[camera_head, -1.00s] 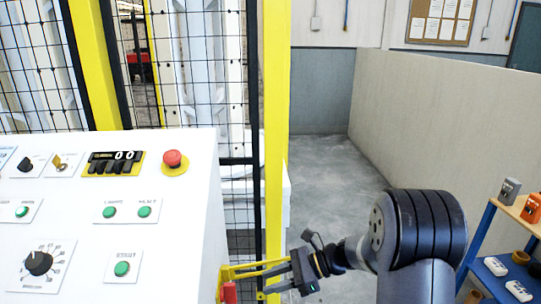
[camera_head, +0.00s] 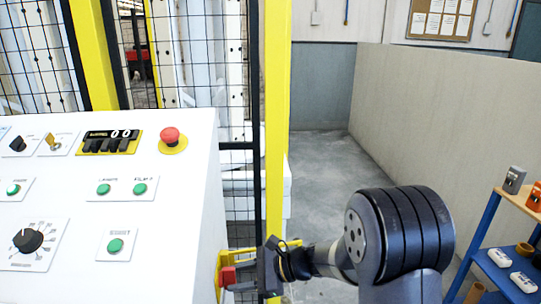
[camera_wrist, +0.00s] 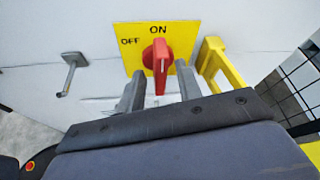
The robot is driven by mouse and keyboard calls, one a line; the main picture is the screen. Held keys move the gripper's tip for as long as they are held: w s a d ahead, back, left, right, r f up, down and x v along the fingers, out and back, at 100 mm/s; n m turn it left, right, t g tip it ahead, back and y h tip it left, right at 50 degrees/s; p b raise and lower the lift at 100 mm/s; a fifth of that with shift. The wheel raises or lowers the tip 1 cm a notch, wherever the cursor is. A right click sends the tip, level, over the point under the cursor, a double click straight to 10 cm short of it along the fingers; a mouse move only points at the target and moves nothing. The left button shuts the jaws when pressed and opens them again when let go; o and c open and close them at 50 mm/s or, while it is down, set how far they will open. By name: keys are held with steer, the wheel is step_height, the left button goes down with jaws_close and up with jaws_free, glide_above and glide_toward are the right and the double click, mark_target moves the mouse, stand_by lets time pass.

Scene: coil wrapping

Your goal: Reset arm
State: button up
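A red rotary switch (camera_wrist: 158,58) sits on a yellow plate (camera_wrist: 185,36) marked OFF and ON. Its handle stands roughly upright, in line with ON. My gripper (camera_wrist: 160,75) is open, with one finger on each side of the switch's lower part in the picture; I cannot tell whether they touch it. In the head view, my gripper (camera_head: 262,274) is low in the middle, just right of the red switch (camera_head: 228,276) on the cabinet's side. My own arm hides part of that area.
The white control cabinet (camera_head: 150,210) with buttons and a red emergency stop (camera_head: 171,138) fills the left. A yellow post (camera_head: 276,150) and mesh fence stand behind the gripper. A blue shelf (camera_head: 482,240) is at right. The floor (camera_head: 325,175) beyond is open.

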steer(key=n+b, duration=0.1)
steer(key=b, duration=0.1)
steer(key=n+t+b, duration=0.1)
steer(key=b, duration=0.2)
steer(key=shift+s+f+n+t, duration=0.1)
steer(key=shift+f+n+t, duration=0.1)
steer(key=shift+n+t, duration=0.1)
steer(key=shift+r, duration=0.1)
